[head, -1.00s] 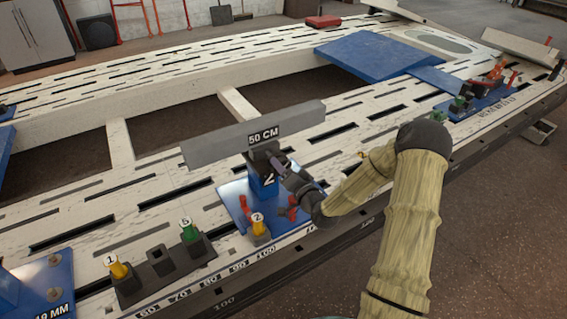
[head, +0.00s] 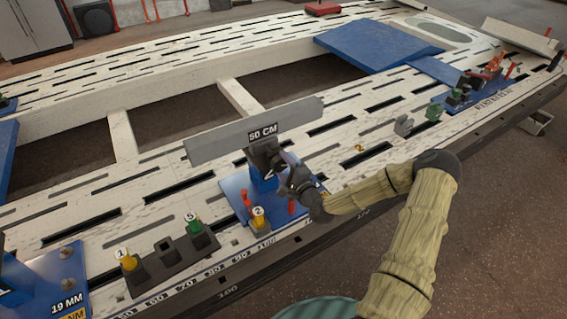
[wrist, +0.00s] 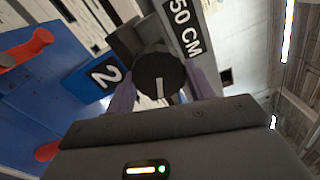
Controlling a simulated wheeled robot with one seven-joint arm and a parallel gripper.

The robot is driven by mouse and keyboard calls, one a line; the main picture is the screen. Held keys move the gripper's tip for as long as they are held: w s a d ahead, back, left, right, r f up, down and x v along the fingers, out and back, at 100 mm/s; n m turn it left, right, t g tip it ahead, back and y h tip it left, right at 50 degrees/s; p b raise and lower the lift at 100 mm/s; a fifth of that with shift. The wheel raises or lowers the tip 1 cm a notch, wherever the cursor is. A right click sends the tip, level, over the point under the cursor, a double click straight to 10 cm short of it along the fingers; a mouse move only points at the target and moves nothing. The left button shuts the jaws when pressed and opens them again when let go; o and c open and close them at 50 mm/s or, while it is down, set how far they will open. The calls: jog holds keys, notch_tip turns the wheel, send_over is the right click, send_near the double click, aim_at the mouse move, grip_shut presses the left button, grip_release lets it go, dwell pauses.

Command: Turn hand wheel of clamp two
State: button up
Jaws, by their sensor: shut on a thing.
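Clamp two is a blue post (head: 259,181) on a blue base plate (head: 232,187), with a dark clamp head at the grey bar (head: 220,142) labelled 50 CM. Its hand wheel (wrist: 160,72) is a round black knob with a white mark, facing my wrist camera. My gripper (head: 283,160) is at the right side of the clamp head. In the wrist view, its purple fingers (wrist: 163,88) sit on either side of the wheel and are shut on it. In the head view my gripper mostly hides the wheel. The blue "2" label (wrist: 106,73) is beside it.
Red handles (head: 247,199) and a yellow "2" peg (head: 258,218) stand close below my gripper. A dark block (head: 170,260) holds yellow and green pegs at the front left. A blue plate (head: 375,47) lies at the back. The slotted bench has open gaps.

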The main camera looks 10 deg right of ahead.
jog(key=m, duration=0.5)
jog(key=shift+f+m, duration=0.2)
jog(key=shift+m, duration=0.1)
jog(key=m, duration=0.4)
jog(key=shift+a+m, duration=0.15)
jog(key=shift+m, duration=0.15)
jog(key=o, duration=1)
jog(key=shift+s, duration=0.1)
jog(key=p+v, duration=0.1)
jog(key=v, duration=1.6)
jog(key=shift+s, duration=0.15)
